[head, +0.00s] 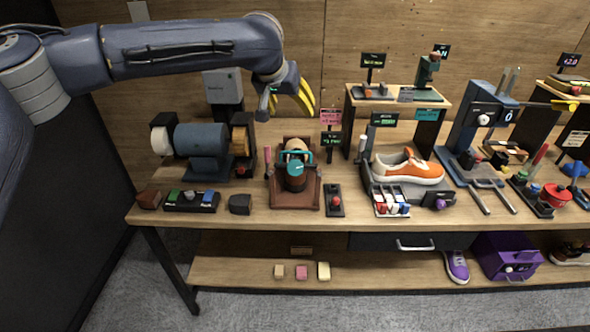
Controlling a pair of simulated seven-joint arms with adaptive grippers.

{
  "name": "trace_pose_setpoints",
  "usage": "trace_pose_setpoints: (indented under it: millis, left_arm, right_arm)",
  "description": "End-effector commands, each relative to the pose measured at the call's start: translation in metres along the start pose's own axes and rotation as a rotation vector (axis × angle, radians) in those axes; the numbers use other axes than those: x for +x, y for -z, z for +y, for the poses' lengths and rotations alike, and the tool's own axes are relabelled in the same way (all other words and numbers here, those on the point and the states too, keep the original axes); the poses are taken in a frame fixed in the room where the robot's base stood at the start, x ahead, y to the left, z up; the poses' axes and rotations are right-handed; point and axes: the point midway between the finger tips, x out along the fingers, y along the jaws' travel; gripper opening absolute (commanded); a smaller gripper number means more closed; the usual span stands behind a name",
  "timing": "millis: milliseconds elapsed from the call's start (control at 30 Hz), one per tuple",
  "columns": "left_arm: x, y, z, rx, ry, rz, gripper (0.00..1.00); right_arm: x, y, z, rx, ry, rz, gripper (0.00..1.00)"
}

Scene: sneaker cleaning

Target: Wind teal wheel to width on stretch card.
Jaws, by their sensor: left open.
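The teal wheel (296,167) sits on top of a dark upright cylinder. The cylinder stands on a brown tray-like stretcher base (296,201) left of the bench's middle. A pink card (331,117) with small writing stands behind and to the right of it, above a dark sign with green text (331,139). The writing is too small to read. My left gripper (270,106) is open and empty, above and behind the wheel, clear of it and pointing down. My right gripper is not in view.
A blue grinder-like machine (201,142) stands left of the stretcher. A small red-button box (335,201) is close on its right. An orange sneaker (407,167) rests on a grey stand farther right. A raised wooden shelf (437,102) stands behind the sneaker.

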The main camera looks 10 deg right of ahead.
Motion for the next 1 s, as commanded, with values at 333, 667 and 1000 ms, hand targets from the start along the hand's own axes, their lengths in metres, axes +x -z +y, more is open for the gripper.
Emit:
trace_pose_setpoints:
  millis: [333, 667, 1000]
  left_arm:
    - [0.019, -0.074, 0.000, -0.149, 0.073, -0.238, 0.69]
    - [0.054, -0.083, -0.003, -0.165, 0.077, -0.238, 0.69]
    - [0.115, -0.098, -0.006, -0.165, 0.076, -0.237, 0.69]
  right_arm:
    - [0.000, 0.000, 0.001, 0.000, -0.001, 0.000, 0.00]
    - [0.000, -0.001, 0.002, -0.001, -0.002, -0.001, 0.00]
    - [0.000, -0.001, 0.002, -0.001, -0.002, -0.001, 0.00]
